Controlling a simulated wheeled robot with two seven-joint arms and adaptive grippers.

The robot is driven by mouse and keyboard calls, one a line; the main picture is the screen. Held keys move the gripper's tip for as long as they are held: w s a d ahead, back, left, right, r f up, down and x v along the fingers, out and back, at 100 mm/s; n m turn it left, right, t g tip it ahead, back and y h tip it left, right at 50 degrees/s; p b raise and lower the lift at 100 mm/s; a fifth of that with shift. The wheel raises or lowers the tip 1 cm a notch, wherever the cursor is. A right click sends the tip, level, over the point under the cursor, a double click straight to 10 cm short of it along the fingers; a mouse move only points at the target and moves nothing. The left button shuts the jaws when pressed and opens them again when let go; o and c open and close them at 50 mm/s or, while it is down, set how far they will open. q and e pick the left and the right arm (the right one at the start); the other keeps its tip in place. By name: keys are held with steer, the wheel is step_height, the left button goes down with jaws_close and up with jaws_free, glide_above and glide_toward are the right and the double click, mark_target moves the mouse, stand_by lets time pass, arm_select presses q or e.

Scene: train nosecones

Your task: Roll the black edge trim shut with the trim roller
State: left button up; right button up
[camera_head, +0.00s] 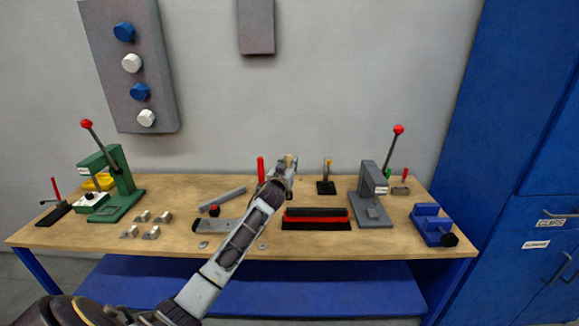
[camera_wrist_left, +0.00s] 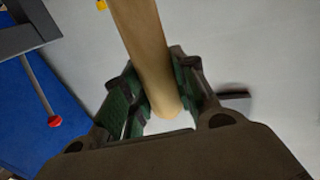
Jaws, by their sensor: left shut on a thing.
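The black edge trim (camera_head: 317,212) lies along a red strip (camera_head: 316,219) on a black base, right of the middle of the bench. My left gripper (camera_head: 286,170) is above the bench, left of and behind the trim, apart from it. It is shut on a tan cylindrical handle, which I take to be the trim roller (camera_head: 290,159). In the left wrist view the handle (camera_wrist_left: 144,55) sits between the green-padded fingers (camera_wrist_left: 155,100). The roller's wheel cannot be made out. My right gripper is not in view.
A grey press (camera_head: 371,197) with a red-knobbed lever stands right of the trim, and a blue fixture (camera_head: 431,224) beyond it. A green press (camera_head: 118,189) stands at the left. A red upright handle (camera_head: 261,170) is close to my left arm.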

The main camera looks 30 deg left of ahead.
arm_select(q)
steer(key=shift+s+d+r, duration=0.1)
steer(key=shift+s+d, duration=0.15)
steer(key=shift+d, duration=0.1)
steer(key=shift+s+d+r, duration=0.1)
steer(key=shift+d+r, duration=0.1)
steer(key=shift+d, duration=0.05)
steer(key=shift+a+f, duration=0.1)
steer(key=shift+a, duration=0.05)
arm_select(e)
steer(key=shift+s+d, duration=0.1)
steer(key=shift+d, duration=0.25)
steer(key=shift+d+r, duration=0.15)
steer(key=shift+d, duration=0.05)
